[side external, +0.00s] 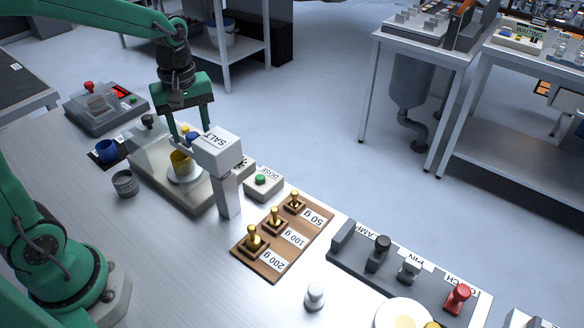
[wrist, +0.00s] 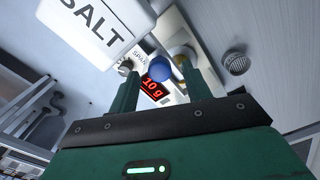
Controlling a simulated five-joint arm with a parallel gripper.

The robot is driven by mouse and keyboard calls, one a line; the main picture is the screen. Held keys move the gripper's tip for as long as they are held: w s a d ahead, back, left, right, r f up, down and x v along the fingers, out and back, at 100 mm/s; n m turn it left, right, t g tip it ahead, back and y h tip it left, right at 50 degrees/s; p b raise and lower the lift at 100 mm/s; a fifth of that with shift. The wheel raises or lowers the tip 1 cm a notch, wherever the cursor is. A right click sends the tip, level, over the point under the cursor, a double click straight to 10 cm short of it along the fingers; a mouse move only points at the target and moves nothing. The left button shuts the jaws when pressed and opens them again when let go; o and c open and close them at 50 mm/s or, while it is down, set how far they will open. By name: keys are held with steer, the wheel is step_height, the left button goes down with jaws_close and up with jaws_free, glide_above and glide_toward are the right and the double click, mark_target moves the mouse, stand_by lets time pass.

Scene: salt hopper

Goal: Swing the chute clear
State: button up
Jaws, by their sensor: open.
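The white salt hopper (side external: 217,153), lettered SALT, stands on a grey post (side external: 229,195); its box also fills the upper left of the wrist view (wrist: 97,28). A blue round knob (side external: 192,136) sits beside the box. In the wrist view the blue knob (wrist: 159,69) lies between my finger tips. My gripper (side external: 190,139) points down next to the box, open, with a finger on each side of the knob; contact cannot be told. A yellow cup (side external: 181,162) stands on a white pan below. The chute itself is mostly hidden.
A red display (wrist: 155,89) reads 10 g. A DOSE box with a green button (side external: 262,181) and a wooden board (side external: 282,245) of brass weights stand to the right. A blue cup (side external: 106,151) and a metal cup (side external: 124,183) stand left.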

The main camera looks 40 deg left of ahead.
steer(key=shift+f, duration=0.3)
jaws_close()
steer(key=shift+s+n, duration=0.2)
steer(key=shift+n, duration=0.1)
steer(key=s+d+n, duration=0.7)
steer(key=d+n, duration=0.1)
steer(key=n, duration=0.9)
steer(key=shift+s+n, duration=0.3)
steer(key=shift+s, duration=0.05)
steer(key=shift+d, duration=0.1)
stand_by(0.4)
